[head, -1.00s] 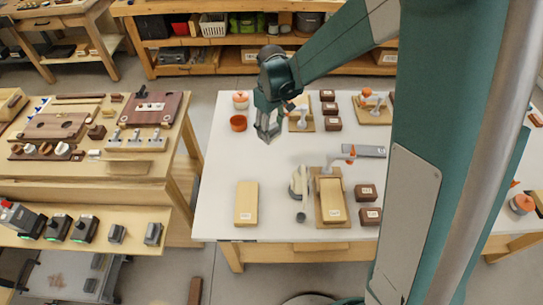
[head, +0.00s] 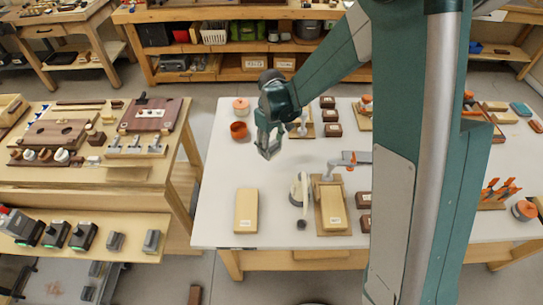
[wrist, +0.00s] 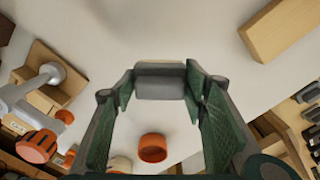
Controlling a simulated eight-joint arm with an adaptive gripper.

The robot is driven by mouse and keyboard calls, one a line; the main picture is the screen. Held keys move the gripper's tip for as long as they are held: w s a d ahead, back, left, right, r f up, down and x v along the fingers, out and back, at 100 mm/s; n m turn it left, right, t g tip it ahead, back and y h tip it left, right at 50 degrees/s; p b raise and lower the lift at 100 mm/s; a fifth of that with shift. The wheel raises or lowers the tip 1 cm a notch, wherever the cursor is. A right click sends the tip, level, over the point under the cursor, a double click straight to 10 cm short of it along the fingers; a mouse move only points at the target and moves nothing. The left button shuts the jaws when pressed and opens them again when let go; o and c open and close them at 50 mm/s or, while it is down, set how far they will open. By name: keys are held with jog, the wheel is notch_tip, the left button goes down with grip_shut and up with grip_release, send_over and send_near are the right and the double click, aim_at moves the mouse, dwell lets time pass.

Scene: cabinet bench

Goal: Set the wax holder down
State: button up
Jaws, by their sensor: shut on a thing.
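My gripper (head: 267,148) hangs over the white table, to the right of and a little nearer than the orange cup (head: 238,130). In the wrist view the two green fingers (wrist: 160,85) are closed on a small grey block between their tips. I take this grey block (wrist: 160,88) to be the wax holder. Its underside and its distance above the table are hard to judge. The orange cup also shows in the wrist view (wrist: 152,147), apart from the fingers.
A tan block (head: 246,210) lies on the table's near left. To its right are a white round-bodied tool (head: 299,190) and a clamped wooden board (head: 333,210). A white jar with an orange lid (head: 241,105) stands behind the cup. The tabletop below my gripper is clear.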

aim_at(271, 144)
jog(key=shift+f, duration=0.55)
jog(key=shift+f+b, duration=0.3)
jog(key=shift+f, duration=1.55)
jog(key=shift+f, duration=0.15)
jog(key=o, duration=0.9)
jog(key=shift+o, duration=0.2)
jog(key=shift+r, duration=0.2)
jog(key=shift+r+p, duration=0.8)
jog(key=shift+r, duration=5.15)
